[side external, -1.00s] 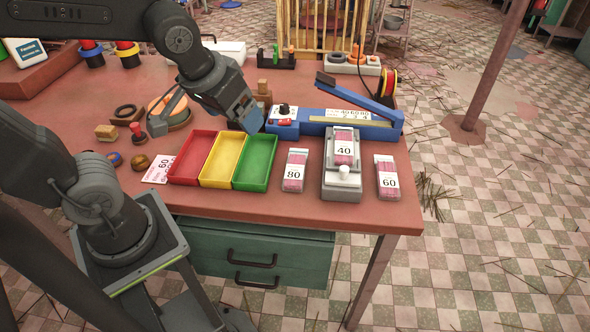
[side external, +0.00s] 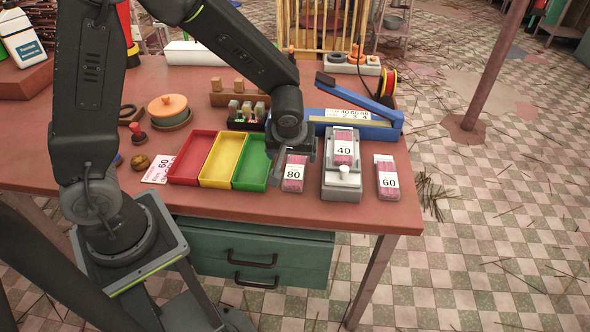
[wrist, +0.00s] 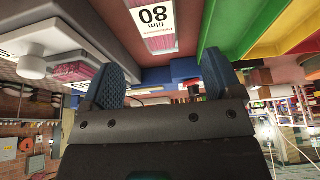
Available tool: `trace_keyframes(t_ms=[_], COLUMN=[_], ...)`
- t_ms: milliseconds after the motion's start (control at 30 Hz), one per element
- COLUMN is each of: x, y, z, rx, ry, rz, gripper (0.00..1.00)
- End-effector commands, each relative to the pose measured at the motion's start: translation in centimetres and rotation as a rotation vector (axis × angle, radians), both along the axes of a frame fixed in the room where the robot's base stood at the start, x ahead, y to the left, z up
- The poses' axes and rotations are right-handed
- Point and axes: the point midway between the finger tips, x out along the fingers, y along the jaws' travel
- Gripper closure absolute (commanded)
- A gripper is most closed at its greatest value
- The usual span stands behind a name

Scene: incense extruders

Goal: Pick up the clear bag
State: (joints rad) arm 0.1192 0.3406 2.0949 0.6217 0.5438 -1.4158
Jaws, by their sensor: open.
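A clear bag (side external: 293,173) labelled 80, with pink contents, lies on the table right of the green tray. It also shows upside down at the top of the wrist view (wrist: 160,32). A second clear bag (side external: 344,147) labelled 40 rests on a grey scale-like device (side external: 342,188). A third clear bag (side external: 387,180) labelled 60 lies to the right of it. My gripper (side external: 294,152) is above the far end of the 80 bag and partly hides it. In the wrist view my gripper's fingers (wrist: 160,82) are apart with nothing between them.
Red (side external: 191,158), yellow (side external: 222,160) and green (side external: 252,162) trays stand left of the bags. A blue sealer-like device (side external: 372,129) with a raised arm lies behind them. A card (side external: 159,169) marked 60 lies on the left. The table's front edge is close to the bags.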

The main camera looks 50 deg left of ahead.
Motion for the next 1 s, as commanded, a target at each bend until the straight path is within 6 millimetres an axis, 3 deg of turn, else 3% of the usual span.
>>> trace_keyframes(t_ms=[100, 333, 600, 900, 1000], x=[0.5, 0.9, 1.9, 2.2, 2.2], y=[0.5, 0.8, 1.6, 1.8, 1.8], z=[-1.5, -3.0, -6.5, -7.0, -7.0], rx=[0.0, 0.0, -0.001, -0.002, -0.002], ry=[0.002, 0.001, 0.0, -0.003, -0.002], rz=[0.002, 0.001, 0.001, 0.0, 0.0], gripper=[0.15, 0.15, 0.15, 0.15, 0.23])
